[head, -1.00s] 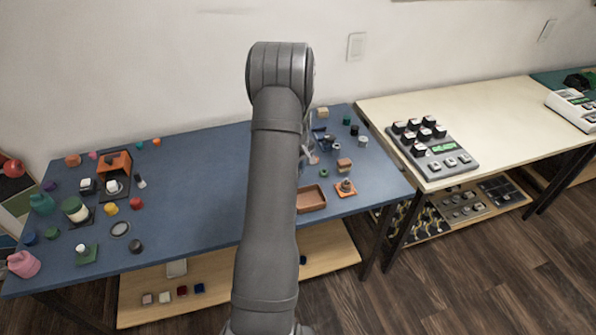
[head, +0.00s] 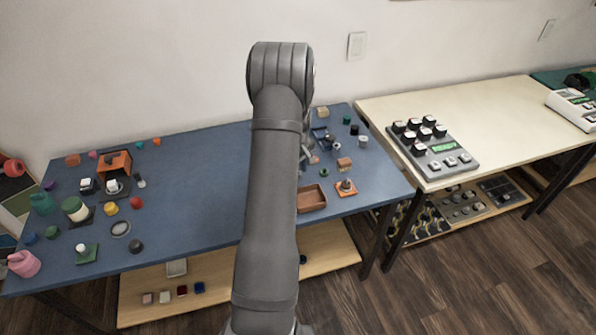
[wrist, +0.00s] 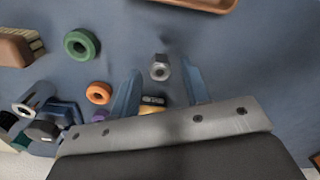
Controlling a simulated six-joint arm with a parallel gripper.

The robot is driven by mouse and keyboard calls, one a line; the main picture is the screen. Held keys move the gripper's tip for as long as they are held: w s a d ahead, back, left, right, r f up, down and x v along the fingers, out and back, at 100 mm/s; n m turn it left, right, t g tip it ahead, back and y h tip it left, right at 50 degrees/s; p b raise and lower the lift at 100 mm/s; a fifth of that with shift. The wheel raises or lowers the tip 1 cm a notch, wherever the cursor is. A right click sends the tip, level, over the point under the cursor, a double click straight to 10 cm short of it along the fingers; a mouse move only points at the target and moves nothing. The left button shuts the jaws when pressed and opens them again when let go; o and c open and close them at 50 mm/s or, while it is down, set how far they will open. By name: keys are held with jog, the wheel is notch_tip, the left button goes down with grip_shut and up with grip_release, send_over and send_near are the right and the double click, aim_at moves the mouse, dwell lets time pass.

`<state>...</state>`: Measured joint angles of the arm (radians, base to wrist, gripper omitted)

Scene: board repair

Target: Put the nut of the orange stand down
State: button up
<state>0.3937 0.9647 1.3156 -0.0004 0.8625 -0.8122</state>
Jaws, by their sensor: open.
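A grey metal nut (wrist: 159,67) rests on the blue table in the wrist view, between the fingertips of my gripper (wrist: 161,70). The two blue-grey fingers are apart, with a visible gap on either side of the nut. In the head view my arm hides most of the gripper and the nut. An orange stand (head: 346,191) with a small upright part on it sits near the right front of the blue table. It is not in the wrist view.
A brown tray (head: 312,198) lies left of the orange stand; its rim shows in the wrist view (wrist: 205,6). A green ring (wrist: 82,44), an orange ring (wrist: 99,92) and a purple piece (wrist: 100,116) lie left of the fingers. Table right of the nut is clear.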

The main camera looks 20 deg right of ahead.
notch_tip(320, 180, up, 11)
jog(key=shift+r, duration=0.2)
jog(key=shift+f, duration=0.15)
notch_tip(320, 180, down, 12)
jog(key=shift+r, duration=0.15)
jog(key=shift+w+r, duration=0.1)
jog(key=shift+r, duration=1.7)
jog(key=shift+f, duration=0.1)
